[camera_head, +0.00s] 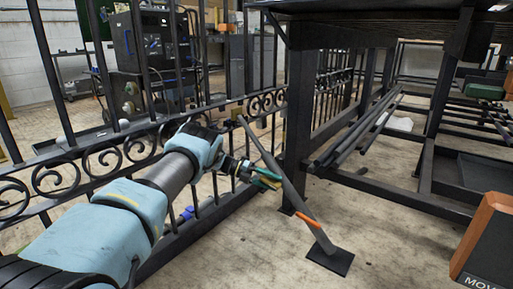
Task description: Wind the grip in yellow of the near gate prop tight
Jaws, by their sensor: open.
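The near gate prop (287,185) is a dark slanted bar. It leans from the scroll gate (130,150) down to a square black foot plate (331,262) on the floor. An orange grip (307,219) shows on its lower part. My gripper (270,180) is at the middle of the bar, open, with green and yellow colours at its tip. A small yellow patch (269,173) shows there against the bar. I cannot tell whether it is the yellow grip or part of my fingers, nor whether the fingers touch it.
A heavy black table frame (300,130) stands right of the prop, with metal bars (365,125) on its lower rails. An orange and black box (488,245) is at the right edge. The concrete floor in front of the prop is clear.

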